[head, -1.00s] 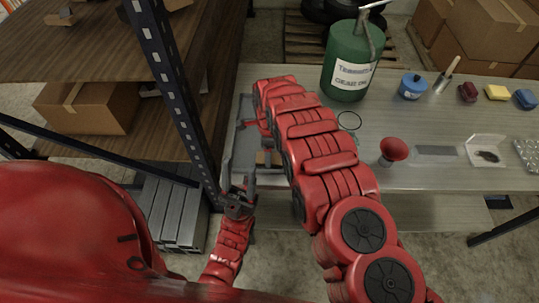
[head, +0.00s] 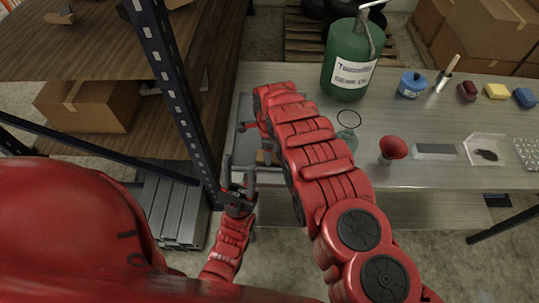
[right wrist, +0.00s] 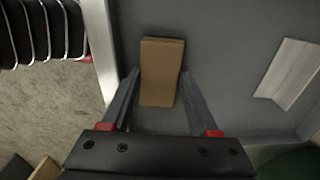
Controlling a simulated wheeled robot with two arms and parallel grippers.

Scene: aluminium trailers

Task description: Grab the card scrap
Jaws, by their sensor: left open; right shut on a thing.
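The card scrap (right wrist: 161,72) is a small brown folded piece in the right wrist view, over the grey floor of a tray (right wrist: 222,60). My right gripper (right wrist: 160,78) has a finger on each side of the scrap and is shut on it. My left gripper (head: 240,168) is open and empty at the front left edge of the table, near the tray (head: 246,108).
A pale strip (right wrist: 288,72) lies in the tray. A dark shelf post (head: 178,90) rises close to my left gripper.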

